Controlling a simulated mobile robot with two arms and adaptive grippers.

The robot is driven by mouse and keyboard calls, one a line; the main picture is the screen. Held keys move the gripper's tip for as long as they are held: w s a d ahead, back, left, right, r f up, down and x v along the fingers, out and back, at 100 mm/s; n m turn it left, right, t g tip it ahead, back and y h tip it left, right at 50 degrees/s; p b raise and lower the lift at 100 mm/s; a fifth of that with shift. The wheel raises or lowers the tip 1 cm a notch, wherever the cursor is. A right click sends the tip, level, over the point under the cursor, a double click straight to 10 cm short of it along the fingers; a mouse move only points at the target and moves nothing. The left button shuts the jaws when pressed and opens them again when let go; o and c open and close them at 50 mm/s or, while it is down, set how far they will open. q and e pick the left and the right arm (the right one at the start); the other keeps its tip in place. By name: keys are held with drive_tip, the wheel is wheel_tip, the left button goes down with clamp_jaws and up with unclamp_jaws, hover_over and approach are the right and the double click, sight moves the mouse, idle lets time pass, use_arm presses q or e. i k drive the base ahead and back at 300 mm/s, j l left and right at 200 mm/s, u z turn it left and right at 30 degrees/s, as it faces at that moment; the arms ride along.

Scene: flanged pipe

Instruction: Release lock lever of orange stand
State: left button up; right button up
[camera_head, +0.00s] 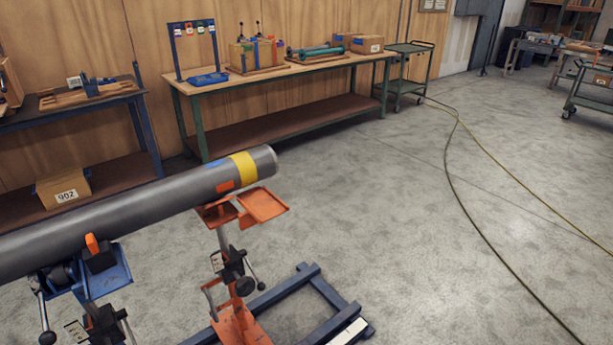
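The orange stand (237,323) stands on the floor at centre-left. Its orange head (263,204) is under the right end of a grey pipe (130,208), whose end has a yellow band with blue and orange marks. A dark clamp with a black-knobbed lever (254,274) sits on the stand's post, below the head. The lever points down and to the right. I cannot tell whether it is locked. Neither of my grippers is in view.
A blue stand (108,275) with its own black-knobbed levers is under the pipe at lower left. A dark blue floor frame (322,290) lies around the orange stand's foot. A workbench (230,80) stands behind. Hoses (480,216) cross otherwise open floor at right.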

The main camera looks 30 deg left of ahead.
sight(261, 285)
drive_tip(key=u, duration=1.25)
drive_tip(key=l+u, duration=0.15)
drive_tip(key=k+j, duration=0.05)
